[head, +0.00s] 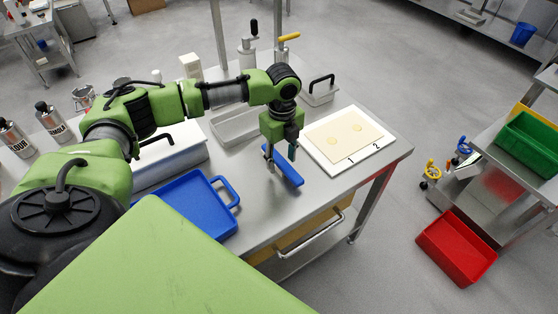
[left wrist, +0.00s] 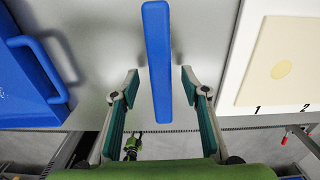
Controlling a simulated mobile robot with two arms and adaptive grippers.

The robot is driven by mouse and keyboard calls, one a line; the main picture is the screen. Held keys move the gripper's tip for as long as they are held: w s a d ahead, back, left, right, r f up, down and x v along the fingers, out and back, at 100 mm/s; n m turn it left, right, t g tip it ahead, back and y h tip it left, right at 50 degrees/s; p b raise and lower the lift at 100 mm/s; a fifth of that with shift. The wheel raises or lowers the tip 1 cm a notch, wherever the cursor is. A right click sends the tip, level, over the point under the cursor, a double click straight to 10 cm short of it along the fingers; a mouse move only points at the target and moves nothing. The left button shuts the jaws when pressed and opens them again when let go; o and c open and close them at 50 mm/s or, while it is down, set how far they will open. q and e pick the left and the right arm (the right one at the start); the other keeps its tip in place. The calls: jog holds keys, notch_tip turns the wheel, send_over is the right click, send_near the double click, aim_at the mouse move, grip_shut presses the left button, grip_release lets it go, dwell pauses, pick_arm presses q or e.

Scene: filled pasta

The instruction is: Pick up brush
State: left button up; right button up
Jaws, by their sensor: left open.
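The brush (head: 289,171) shows as a long blue bar on the steel table, left of the white board. In the left wrist view the blue brush (left wrist: 157,50) lies lengthwise between the finger lines; I see no bristles. My left gripper (head: 279,164) points down over the brush and partly hides it in the head view. Its two fingers (left wrist: 159,76) are open, one on each side of the brush's near end, with gaps on both sides. I cannot tell the exact height left between fingertips and brush. My right gripper is in neither view.
The white board (head: 320,165) with a dough sheet (head: 345,137) and numbers lies right of the brush. A blue tray (head: 185,210) with a handle is at left. A metal pan (head: 232,127) and a lidded container (head: 319,93) stand behind. The table's front edge is close.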

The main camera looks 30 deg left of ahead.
pick_arm(q)
jog(key=shift+f, duration=1.05)
grip_shut()
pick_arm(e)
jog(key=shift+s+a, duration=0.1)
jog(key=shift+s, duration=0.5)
pick_arm(q)
jog(key=shift+w, duration=0.1)
jog(key=shift+r, duration=0.55)
jog(key=s+a+r+b, duration=0.1)
jog(key=a+r+b, duration=0.1)
jog(key=a+r, duration=1)
jog(key=shift+s+a+b, duration=0.35)
jog(key=shift+s+a, duration=0.05)
jog(key=shift+a, duration=0.55)
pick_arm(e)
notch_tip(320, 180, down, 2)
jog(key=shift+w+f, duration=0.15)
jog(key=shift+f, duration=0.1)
